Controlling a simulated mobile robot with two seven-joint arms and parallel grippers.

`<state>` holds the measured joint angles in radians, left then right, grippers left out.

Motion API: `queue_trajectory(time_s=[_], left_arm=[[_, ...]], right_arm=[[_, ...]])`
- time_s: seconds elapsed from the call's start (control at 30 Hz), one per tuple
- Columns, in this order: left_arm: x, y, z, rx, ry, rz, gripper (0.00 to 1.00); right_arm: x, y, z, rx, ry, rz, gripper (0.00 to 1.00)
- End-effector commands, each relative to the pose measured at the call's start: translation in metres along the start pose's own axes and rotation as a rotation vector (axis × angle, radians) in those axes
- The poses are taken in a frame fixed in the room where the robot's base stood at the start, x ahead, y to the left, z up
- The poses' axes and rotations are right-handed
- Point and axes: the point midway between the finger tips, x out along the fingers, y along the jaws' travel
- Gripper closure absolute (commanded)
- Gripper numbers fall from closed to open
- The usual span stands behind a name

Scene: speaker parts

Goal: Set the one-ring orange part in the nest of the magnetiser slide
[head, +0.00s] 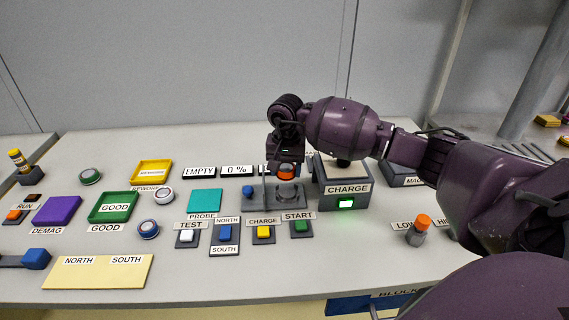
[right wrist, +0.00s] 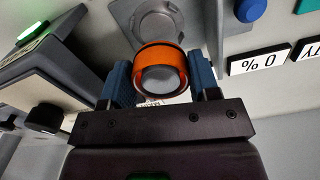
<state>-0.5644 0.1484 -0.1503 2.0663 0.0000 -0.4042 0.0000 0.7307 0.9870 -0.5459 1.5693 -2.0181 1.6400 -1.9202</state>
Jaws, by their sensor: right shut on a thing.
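My right gripper (head: 286,160) is shut on an orange part (head: 286,173), held over the magnetiser slide. In the right wrist view the orange part (right wrist: 160,70) is a short orange cylinder with a grey round face, between the blue fingers of my right gripper (right wrist: 162,85). The slide's nest (head: 287,191) is a grey round seat just below the part in the head view. In the right wrist view the nest (right wrist: 157,24) lies beyond the part, apparently empty, with a visible offset. My left gripper is not in view.
The CHARGE box (head: 345,188) with a lit green window stands close right of the slide. TEST, NORTH/SOUTH, CHARGE and START buttons (head: 301,226) lie in front. A teal probe pad (head: 205,198), green GOOD tray (head: 112,207) and several loose round parts (head: 163,196) are left.

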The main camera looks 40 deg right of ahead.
Motion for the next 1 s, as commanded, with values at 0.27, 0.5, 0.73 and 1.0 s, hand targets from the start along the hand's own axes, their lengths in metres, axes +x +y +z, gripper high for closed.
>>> queue_trajectory(time_s=[0.27,0.5,0.73,1.0], left_arm=[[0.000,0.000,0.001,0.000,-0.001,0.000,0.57],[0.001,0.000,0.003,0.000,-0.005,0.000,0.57],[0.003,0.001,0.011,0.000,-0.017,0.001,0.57],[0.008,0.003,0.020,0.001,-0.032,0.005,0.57]], right_arm=[[0.001,0.001,0.000,0.003,0.001,-0.001,0.84],[0.001,0.001,-0.001,0.003,0.001,-0.001,0.84],[0.007,0.001,0.000,0.003,-0.001,0.001,0.84],[0.030,0.001,0.000,0.002,-0.003,0.003,0.84]])
